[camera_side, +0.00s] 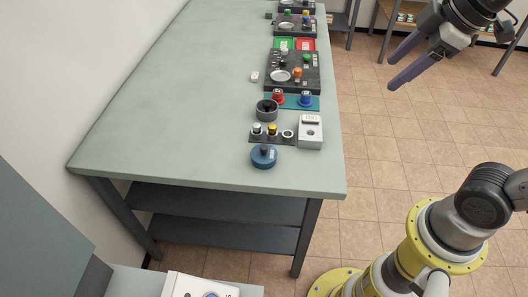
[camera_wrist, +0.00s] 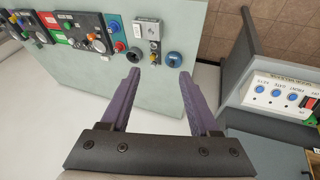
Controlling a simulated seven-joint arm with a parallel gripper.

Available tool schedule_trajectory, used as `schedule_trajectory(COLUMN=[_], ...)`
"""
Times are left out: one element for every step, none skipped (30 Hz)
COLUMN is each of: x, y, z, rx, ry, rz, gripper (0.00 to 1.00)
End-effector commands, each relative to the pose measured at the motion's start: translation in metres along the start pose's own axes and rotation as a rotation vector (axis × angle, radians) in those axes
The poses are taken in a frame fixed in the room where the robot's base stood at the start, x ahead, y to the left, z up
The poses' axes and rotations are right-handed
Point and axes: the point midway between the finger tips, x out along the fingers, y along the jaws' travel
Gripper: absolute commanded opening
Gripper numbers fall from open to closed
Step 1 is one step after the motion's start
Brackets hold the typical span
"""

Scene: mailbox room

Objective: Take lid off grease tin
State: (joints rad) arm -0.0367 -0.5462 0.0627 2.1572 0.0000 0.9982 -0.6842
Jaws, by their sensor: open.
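A round blue tin (camera_side: 264,156) with a dark knob on top sits near the table's front end; it looks like the grease tin with its lid on, but no label is readable. The wrist view also shows the blue tin (camera_wrist: 174,59), ahead of the right finger. My gripper (camera_side: 392,74) is open and empty, high up and off to the right of the table. In the wrist view its two purple fingers (camera_wrist: 159,73) are spread, with nothing between them.
Behind the tin are a grey switch box (camera_side: 310,131), a strip of small knobs (camera_side: 272,133) and a dark round pot (camera_side: 267,109). Red and blue knobs and black panels stand farther back. The table's left side (camera_side: 170,125) is clear. A labelled console (camera_wrist: 285,90) shows at right.

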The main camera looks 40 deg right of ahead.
Motion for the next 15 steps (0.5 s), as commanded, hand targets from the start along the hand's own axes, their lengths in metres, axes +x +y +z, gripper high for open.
schedule_trajectory(x=[0.005,0.009,0.015,0.020,0.026,0.036,0.043,0.052,0.065,0.075,0.086,0.101,0.113,0.125,0.141], y=[0.009,0.014,0.020,0.024,0.028,0.032,0.035,0.037,0.039,0.040,0.040,0.039,0.038,0.036,0.033], z=[-0.017,-0.026,-0.039,-0.050,-0.060,-0.073,-0.084,-0.093,-0.106,-0.115,-0.123,-0.135,-0.142,-0.149,-0.157], rx=[-0.083,-0.132,-0.201,-0.251,-0.302,-0.368,-0.417,-0.463,-0.520,-0.562,-0.600,-0.648,-0.681,-0.710,-0.743], ry=[-0.014,-0.021,-0.031,-0.038,-0.045,-0.056,-0.062,-0.068,-0.077,-0.084,-0.091,-0.099,-0.106,-0.114,-0.124], rz=[-0.021,-0.033,-0.051,-0.065,-0.080,-0.103,-0.118,-0.135,-0.159,-0.177,-0.195,-0.220,-0.239,-0.258,-0.282], gripper=[0.62,0.62,0.62,0.62,0.62,0.62,0.62,0.62,0.62,0.62,0.62,0.62,0.62,0.62,0.62])
